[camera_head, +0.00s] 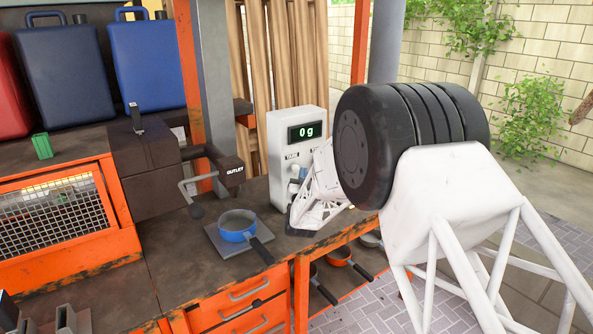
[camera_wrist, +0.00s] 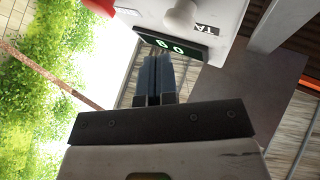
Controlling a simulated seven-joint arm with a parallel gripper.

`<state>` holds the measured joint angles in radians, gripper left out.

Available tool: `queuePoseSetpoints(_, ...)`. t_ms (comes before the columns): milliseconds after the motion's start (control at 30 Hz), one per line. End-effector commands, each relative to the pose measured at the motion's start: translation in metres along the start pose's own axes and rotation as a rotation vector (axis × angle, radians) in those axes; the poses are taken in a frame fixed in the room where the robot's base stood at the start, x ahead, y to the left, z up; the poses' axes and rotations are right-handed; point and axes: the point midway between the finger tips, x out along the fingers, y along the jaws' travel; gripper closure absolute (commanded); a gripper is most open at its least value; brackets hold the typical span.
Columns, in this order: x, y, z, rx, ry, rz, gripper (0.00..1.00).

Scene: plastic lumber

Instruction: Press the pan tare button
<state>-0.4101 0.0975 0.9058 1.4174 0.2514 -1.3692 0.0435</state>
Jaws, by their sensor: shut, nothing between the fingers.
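The white scale readout box (camera_head: 287,203) stands at the right end of the bench, its green display (camera_head: 306,132) reading 0 g. A TARE label sits below the display, with a pale rounded button (camera_head: 297,171) under it. In the wrist view the display (camera_wrist: 172,45) appears upside down, with a white knob (camera_wrist: 183,18) beside a partly cut-off label starting TA. My gripper (camera_wrist: 154,60) is shut and empty, its tips overlapping the display's edge in that view; contact cannot be told. In the head view my arm hides most of the gripper. A blue pan (camera_head: 237,226) sits on a grey plate (camera_head: 226,249).
A dark box with an outlet arm (camera_head: 227,168) and a crank handle stands left of the readout. An orange mesh-fronted unit (camera_head: 60,215) is farther left. Cases (camera_head: 65,75) stand on the shelf behind. More pans (camera_head: 338,256) lie on a lower shelf.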

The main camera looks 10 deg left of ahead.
Motion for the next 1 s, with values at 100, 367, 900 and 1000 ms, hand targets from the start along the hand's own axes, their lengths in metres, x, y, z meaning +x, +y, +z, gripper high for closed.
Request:
queuePoseSetpoints(100,-0.005,0.004,-0.004,-0.001,0.000,0.001,1.00)
queuePoseSetpoints(367,-0.018,0.013,-0.014,0.000,0.001,0.001,1.00)
queuePoseSetpoints(900,-0.031,0.022,-0.023,0.000,0.000,0.000,1.00)
queuePoseSetpoints(1000,-0.031,0.022,-0.023,0.000,0.000,0.000,1.00)
